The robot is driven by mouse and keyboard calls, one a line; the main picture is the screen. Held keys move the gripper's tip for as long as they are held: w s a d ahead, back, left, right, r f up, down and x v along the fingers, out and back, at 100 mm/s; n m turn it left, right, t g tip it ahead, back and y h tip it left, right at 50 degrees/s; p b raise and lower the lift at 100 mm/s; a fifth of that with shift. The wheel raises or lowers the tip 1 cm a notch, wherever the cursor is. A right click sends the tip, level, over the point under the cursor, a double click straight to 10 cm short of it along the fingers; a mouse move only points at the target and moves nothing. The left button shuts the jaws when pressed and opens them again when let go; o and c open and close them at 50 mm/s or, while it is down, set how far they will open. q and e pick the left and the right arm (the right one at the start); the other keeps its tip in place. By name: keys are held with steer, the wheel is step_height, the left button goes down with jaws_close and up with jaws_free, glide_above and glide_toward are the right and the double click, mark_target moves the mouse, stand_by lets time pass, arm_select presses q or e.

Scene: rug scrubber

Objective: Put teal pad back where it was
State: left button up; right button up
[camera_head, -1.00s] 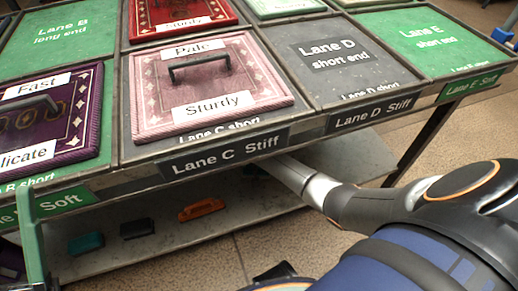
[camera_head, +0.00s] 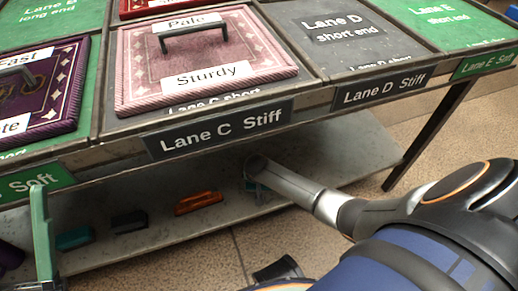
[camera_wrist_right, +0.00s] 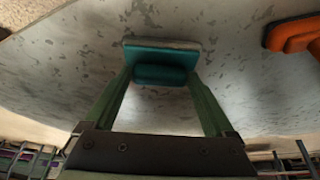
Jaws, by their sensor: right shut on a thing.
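The teal pad (camera_wrist_right: 160,68), with a pale edge strip, sits between the two green fingers of my right gripper (camera_wrist_right: 162,72) in the right wrist view. The gripper is shut on it, above or at the grey lower shelf; contact with the shelf is unclear. In the head view my right gripper (camera_head: 257,183) is under the table's front edge, right of the orange block, and mostly hidden by its own arm. My left gripper (camera_head: 43,240) shows as an upright green finger at the lower left; its opening cannot be judged.
The lower shelf (camera_head: 330,150) also holds an orange block (camera_head: 198,203), a black block (camera_head: 130,221) and another teal block (camera_head: 75,238). Above is the table with lane panels, a pink rug board (camera_head: 205,75) and a purple one (camera_head: 40,100). Shelf right of my gripper is bare.

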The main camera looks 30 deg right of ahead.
steer(key=shift+f, duration=0.1)
steer(key=o, duration=1.3)
arm_select(q)
steer(key=shift+r, duration=0.1)
arm_select(e)
steer(key=shift+r, duration=0.3)
arm_select(q)
step_height(320, 180, up, 8)
steer(key=a+p, duration=0.1)
steer(key=p, duration=0.6)
steer(key=shift+s, duration=0.15)
arm_select(e)
steer(key=v, duration=1.1)
steer(key=shift+s+a+r, duration=0.1)
steer(key=shift+s+r, duration=0.05)
steer(key=shift+r, duration=0.2)
